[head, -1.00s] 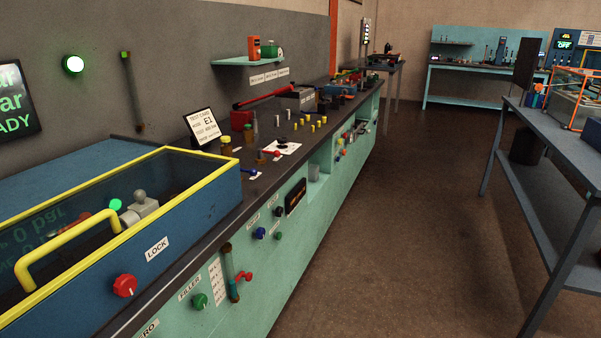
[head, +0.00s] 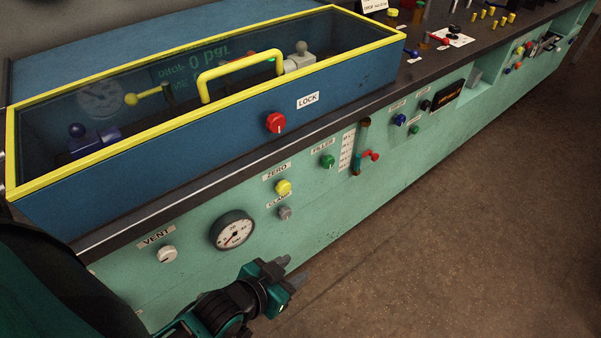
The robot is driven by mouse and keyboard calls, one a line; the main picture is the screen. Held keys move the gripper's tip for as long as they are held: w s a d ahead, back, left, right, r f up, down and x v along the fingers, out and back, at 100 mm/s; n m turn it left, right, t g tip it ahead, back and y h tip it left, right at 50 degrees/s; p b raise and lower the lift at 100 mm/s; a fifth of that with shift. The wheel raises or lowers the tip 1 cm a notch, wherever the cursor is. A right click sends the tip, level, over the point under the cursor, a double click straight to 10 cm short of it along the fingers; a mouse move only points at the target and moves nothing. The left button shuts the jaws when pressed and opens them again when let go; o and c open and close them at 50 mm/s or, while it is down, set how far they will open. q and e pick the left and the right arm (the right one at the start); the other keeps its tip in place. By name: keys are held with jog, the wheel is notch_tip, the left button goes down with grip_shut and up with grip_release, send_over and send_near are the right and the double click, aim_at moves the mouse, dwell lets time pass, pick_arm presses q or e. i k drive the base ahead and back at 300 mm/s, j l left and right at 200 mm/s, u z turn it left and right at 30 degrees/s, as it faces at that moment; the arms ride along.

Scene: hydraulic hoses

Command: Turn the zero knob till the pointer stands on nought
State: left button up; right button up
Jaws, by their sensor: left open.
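The yellow zero knob (head: 283,187) sits on the green front panel under the ZERO label (head: 277,172). The round white-faced gauge (head: 232,230) is below and left of it, in a dark rim. Its thin pointer seems to lean to the lower left; its exact reading is too small to tell. My left gripper (head: 292,272) is open and empty, in front of the panel, below the zero knob and right of the gauge, apart from both. My right gripper is out of view.
A grey clamp knob (head: 285,212) is just below the zero knob. A white vent knob (head: 167,254) and a green filler knob (head: 327,161) flank them. A blue box with a yellow-edged clear lid (head: 205,85) and red lock knob (head: 276,123) stands above. Floor at right is clear.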

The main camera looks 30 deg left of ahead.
aim_at(283, 187)
jog(key=u, duration=1.05)
